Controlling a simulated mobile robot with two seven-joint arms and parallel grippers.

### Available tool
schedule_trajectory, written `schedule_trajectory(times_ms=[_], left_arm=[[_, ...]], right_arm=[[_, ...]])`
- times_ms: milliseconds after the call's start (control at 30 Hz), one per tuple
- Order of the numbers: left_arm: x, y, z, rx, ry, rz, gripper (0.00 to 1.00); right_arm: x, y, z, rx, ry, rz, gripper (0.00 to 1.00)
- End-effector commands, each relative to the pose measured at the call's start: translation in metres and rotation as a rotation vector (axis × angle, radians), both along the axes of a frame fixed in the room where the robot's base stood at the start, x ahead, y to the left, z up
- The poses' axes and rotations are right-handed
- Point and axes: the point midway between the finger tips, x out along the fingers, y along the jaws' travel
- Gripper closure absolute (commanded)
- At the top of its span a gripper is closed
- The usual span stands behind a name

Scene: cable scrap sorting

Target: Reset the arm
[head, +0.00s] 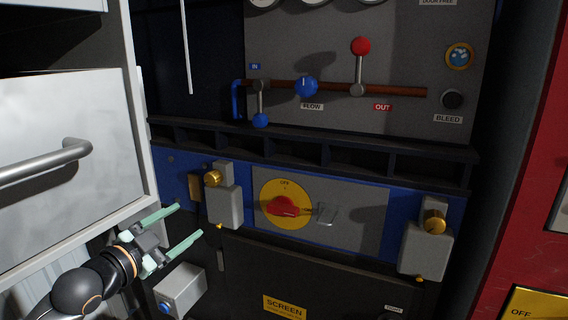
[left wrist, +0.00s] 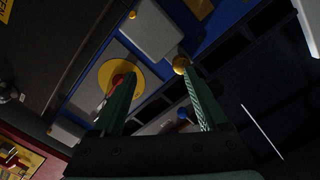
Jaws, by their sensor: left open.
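My left gripper (head: 178,226) comes in from the lower left in the head view. Its two pale green fingers are apart with nothing between them. It hangs in front of the machine, left of and below the left grey box with a brass knob (head: 213,179). In the left wrist view the two fingers (left wrist: 160,82) also stand apart and empty, with the machine's blue panel beyond. No contact with the machine is visible. My right gripper is in neither view.
A white cabinet with a bar handle (head: 60,157) stands close on the left. The machine carries a red rotary switch on a yellow disc (head: 285,190), a second brass-knobbed box (head: 425,250) and valve levers (head: 360,65). A grey box (head: 180,290) sits below my gripper. A red cabinet (head: 530,210) is at right.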

Motion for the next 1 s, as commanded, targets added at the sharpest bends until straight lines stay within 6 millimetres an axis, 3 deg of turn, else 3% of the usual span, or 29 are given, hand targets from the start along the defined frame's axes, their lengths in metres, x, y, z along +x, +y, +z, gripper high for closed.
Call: schedule_trajectory(times_ms=[167,267,367,500,700,800,1000], left_arm=[[-0.027,-0.021,-0.096,-0.142,0.198,0.033,0.24],[-0.055,-0.031,-0.15,-0.218,0.308,0.07,0.24],[-0.092,-0.041,-0.198,-0.291,0.418,0.118,0.24],[-0.156,-0.054,-0.257,-0.38,0.572,0.202,0.24],[-0.247,-0.068,-0.311,-0.468,0.751,0.324,0.24],[-0.277,-0.072,-0.324,-0.489,0.802,0.364,0.24],[-0.297,-0.074,-0.333,-0.502,0.836,0.392,0.24]], right_arm=[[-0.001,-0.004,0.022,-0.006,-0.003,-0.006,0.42],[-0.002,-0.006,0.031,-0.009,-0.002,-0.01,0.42],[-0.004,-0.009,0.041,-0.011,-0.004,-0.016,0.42],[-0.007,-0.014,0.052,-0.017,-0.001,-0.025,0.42],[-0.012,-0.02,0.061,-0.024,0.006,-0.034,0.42],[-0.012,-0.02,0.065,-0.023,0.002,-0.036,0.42],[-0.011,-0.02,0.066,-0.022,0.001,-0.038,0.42]])
